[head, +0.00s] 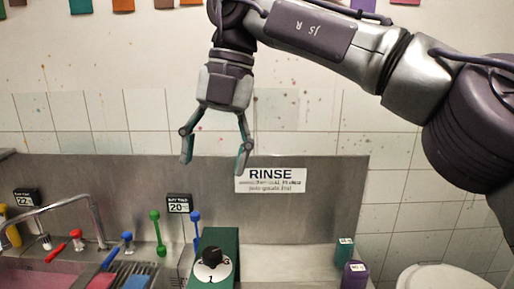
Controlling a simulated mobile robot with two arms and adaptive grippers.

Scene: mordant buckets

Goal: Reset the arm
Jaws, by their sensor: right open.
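My right arm (330,40) comes in from the right and bends down at the wrist. My right gripper (214,158) hangs from it with its fingers pointing down. The two fingers are spread wide, and nothing is between them. It appears high above the counter, left of the RINSE sign (270,180). My left gripper does not show.
Below stand a green box with a dial (212,268), a green-handled tool (157,232) and a blue-handled tool (195,228). A sink with a tap (98,222) is at left. A purple bottle (355,274) and a teal one (344,250) stand at right. A white round-topped thing (440,278) is at lower right.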

